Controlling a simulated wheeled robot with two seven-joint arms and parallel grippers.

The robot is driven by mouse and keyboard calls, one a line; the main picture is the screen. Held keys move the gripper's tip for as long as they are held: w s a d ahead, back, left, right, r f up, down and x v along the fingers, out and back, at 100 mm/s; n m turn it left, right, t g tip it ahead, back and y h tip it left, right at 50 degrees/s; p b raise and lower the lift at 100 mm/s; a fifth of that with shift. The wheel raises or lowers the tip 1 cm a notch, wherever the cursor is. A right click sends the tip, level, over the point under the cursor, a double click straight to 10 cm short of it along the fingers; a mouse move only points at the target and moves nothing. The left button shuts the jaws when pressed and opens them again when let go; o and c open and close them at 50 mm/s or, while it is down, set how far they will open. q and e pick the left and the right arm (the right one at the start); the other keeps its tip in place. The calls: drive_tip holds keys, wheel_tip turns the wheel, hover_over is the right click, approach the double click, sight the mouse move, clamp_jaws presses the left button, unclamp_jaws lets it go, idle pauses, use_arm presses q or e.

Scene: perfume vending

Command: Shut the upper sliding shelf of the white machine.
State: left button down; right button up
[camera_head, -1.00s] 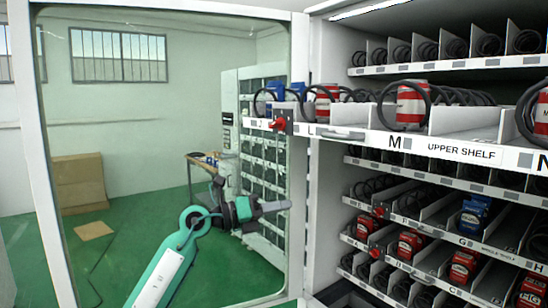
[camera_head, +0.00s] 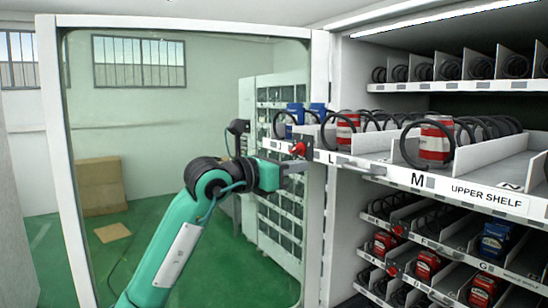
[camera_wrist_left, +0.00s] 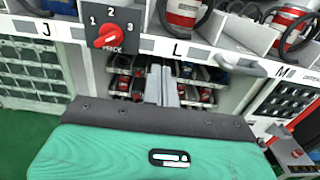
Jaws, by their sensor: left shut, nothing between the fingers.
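The upper sliding shelf (camera_head: 482,193) of the white machine (camera_head: 341,245) stands pulled out past the lower shelves. Its front strip carries the letters L and M and the label UPPER SHELF. A grey handle (camera_head: 361,167) is on that strip, and it also shows in the left wrist view (camera_wrist_left: 241,67). My left gripper (camera_head: 304,167) is shut and empty, close to the strip's left part, just below the red knob (camera_head: 298,150). My right gripper is not in view.
Striped red-and-white cans (camera_head: 436,141) and blue packs (camera_head: 296,113) sit among black coils on the shelf. Lower shelves (camera_head: 440,258) hold red and blue packs. A glass door frame (camera_head: 321,60) stands left of the machine. Cardboard boxes (camera_head: 100,183) are far back.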

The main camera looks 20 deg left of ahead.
sight(323, 162)
use_arm(q)
drive_tip(key=p+x, duration=0.2)
drive_tip(key=x, duration=0.2)
drive_tip(key=shift+w+d, duration=0.2)
drive_tip(key=shift+w, duration=0.2)
drive_tip(key=shift+w, duration=0.1)
